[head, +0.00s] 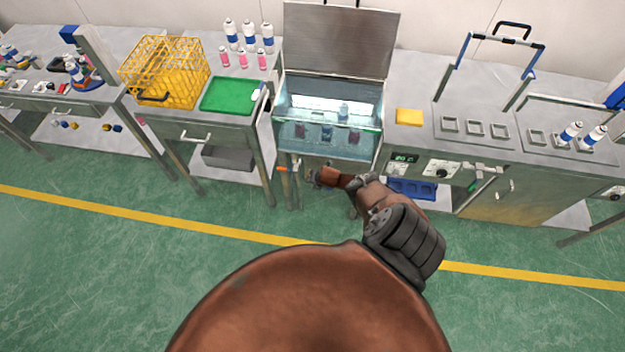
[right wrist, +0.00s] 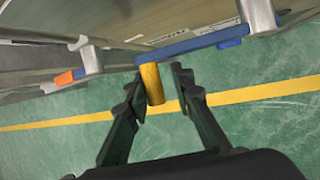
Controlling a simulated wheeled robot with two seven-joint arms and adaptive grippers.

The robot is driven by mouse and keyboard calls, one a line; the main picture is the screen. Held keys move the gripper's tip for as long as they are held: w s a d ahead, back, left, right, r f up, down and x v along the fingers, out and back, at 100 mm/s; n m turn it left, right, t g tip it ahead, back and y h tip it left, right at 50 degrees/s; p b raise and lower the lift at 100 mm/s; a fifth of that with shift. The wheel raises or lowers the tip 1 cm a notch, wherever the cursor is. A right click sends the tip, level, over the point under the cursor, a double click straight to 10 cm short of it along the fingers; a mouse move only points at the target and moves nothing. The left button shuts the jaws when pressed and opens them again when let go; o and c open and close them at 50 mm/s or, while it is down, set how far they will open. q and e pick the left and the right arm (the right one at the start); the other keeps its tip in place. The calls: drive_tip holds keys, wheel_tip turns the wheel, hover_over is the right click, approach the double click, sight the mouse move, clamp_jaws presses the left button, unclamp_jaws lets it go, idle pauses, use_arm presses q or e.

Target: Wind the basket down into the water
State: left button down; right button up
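The water bath (head: 283,112) stands in the middle of the head view with its lid (head: 338,40) raised. Several small cans or bottles (head: 343,108) show in and through its lit front; I cannot clearly make out a basket frame around them. In the right wrist view a blue crank arm (right wrist: 190,46) carries a yellow handle (right wrist: 152,84) below the bath front. My right gripper (right wrist: 158,80) has its fingers on both sides of this handle, with a small gap at the right finger, so it looks open. In the head view my right arm reaches the bath's front. My left gripper is not in view.
An orange-tipped lever (right wrist: 66,78) sits left of the crank. A yellow wire basket (head: 165,70) and a green tray (head: 230,95) stand on the left table. The right bench (head: 470,105) holds a control panel and frames. The green floor in front is clear.

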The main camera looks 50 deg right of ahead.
drive_tip(key=shift+o, duration=1)
drive_tip(key=shift+w+a, duration=0.1)
drive_tip(key=shift+w, duration=0.1)
drive_tip(key=shift+r, duration=0.1)
drive_tip(key=shift+w+r, duration=0.1)
drive_tip(key=shift+r, duration=0.2)
drive_tip(key=shift+s+r, duration=0.25)
drive_tip(key=shift+s, duration=0.1)
drive_tip(key=shift+s+a, duration=0.1)
drive_tip(key=shift+a, duration=0.2)
drive_tip(key=s+a, duration=0.3)
drive_tip(key=s, duration=0.8)
drive_tip(key=shift+s+a, duration=0.15)
